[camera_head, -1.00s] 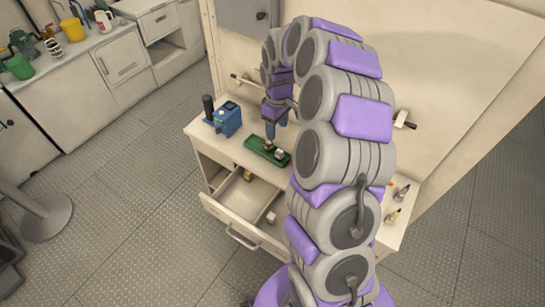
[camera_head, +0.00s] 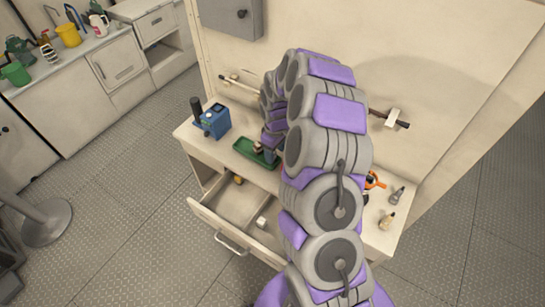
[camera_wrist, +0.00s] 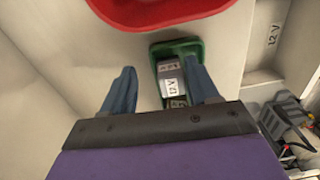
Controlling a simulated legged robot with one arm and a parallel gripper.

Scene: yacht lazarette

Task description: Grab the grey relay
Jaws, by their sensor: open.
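In the wrist view a grey block with a 12V label, which looks like the grey relay (camera_wrist: 170,76), sits in a green tray (camera_wrist: 194,46). A second labelled block (camera_wrist: 178,102) lies nearer my gripper and is partly hidden by it. My gripper (camera_wrist: 160,78) is open, its two blue fingers apart. The grey block shows between them, closer to the right finger. In the head view the green tray (camera_head: 243,148) lies on the bench, with one block (camera_head: 258,147) visible. My arm hides the tray's right side.
A blue device (camera_head: 215,121) stands left of the tray. Below, a drawer (camera_head: 240,238) is open with small items inside. A red object (camera_wrist: 160,15) and a wired grey device (camera_wrist: 285,122) show in the wrist view.

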